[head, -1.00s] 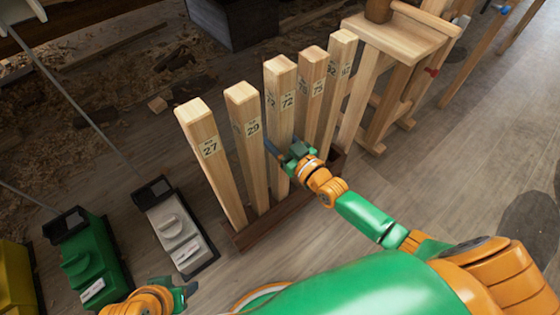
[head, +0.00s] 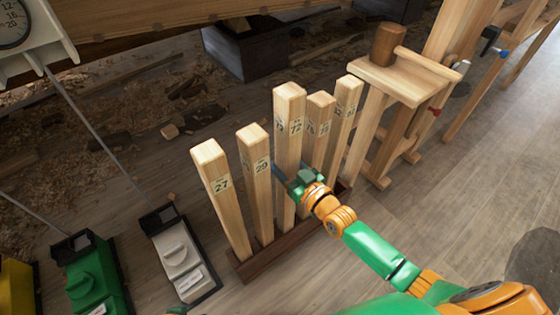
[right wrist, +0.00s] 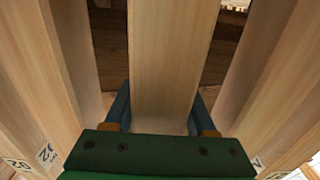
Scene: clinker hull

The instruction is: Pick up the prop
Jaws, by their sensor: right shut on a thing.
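Several square wooden props stand in a row in a low dark wooden rack (head: 262,262), with number labels near their tops. My right gripper (head: 292,182) is shut on the prop labelled 72 (head: 289,105), at about mid-height. This prop stands upright with its top above its neighbours; whether its foot is clear of the rack I cannot tell. In the right wrist view, the held prop (right wrist: 175,60) runs between the two blue fingers. Props 27 (head: 222,205) and 29 (head: 254,165) are to its left.
Neighbouring props (right wrist: 45,70) stand close on both sides of the fingers. A wooden trestle with a mallet (head: 386,45) is to the right of the rack. Grey (head: 180,255) and green (head: 92,275) boxes stand to the left.

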